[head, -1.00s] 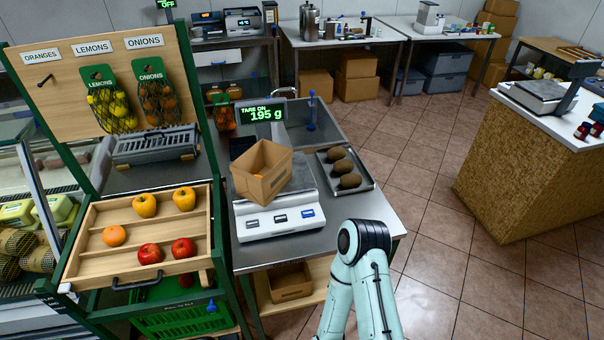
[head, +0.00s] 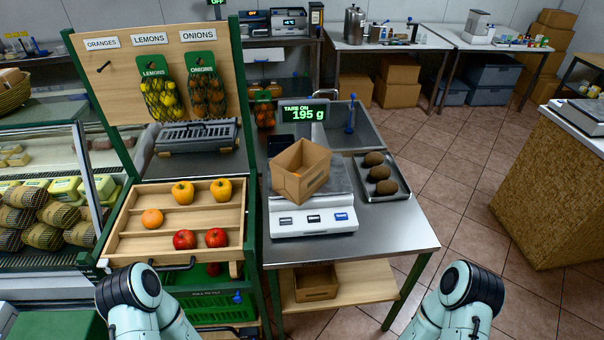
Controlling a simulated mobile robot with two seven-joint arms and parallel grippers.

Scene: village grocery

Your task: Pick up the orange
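An orange (head: 152,219) lies at the left of the slatted wooden produce tray (head: 131,248). A cardboard box (head: 302,170) sits tilted on the scale (head: 313,221), with a bit of something orange inside. The scale display (head: 304,114) reads 195 g. My two arms show only as links at the bottom left and bottom right. Neither gripper is in view.
The steel table (head: 398,232) carries the scale and a tray of several brown items (head: 378,173). Bagged lemons (head: 163,98) and onions (head: 208,96) hang on the board behind the produce tray. A glass-fronted case stands left. Open tiled floor lies right.

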